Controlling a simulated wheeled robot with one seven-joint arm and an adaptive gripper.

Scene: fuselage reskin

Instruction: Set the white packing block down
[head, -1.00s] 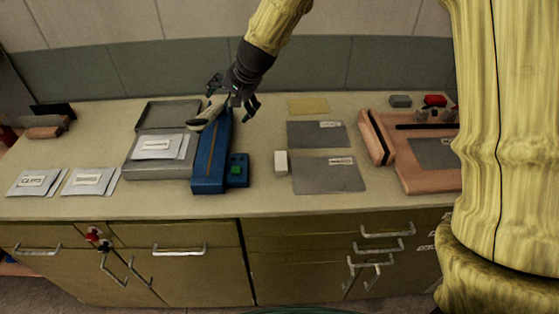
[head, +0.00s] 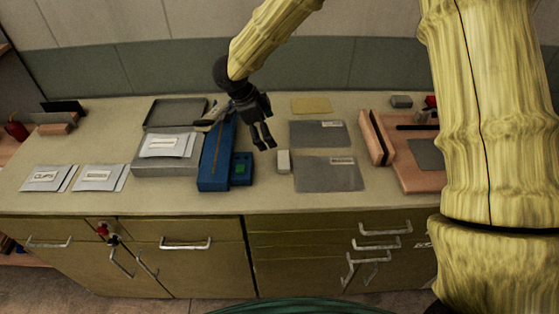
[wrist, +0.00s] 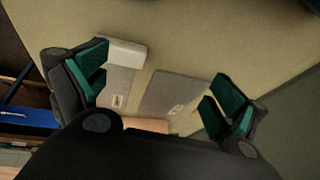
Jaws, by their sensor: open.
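The white packing block (head: 283,161) stands on the worktop, just left of the grey sheets. My gripper (head: 263,143) is open and empty, above the worktop to the left of the block and a little behind it in the head view. In the wrist view the open fingers with green pads (wrist: 158,85) spread wide. The white block (wrist: 126,53) shows there close to the left finger pad. I cannot tell whether that finger touches it.
A blue tool (head: 216,155) with a green-buttoned box (head: 241,168) lies left of my gripper. Grey sheets (head: 330,173) lie right of the block, with a wooden fixture (head: 376,137) beyond. A grey open case (head: 165,167) and labelled packets (head: 48,178) are further left. Bare worktop lies in front of the block.

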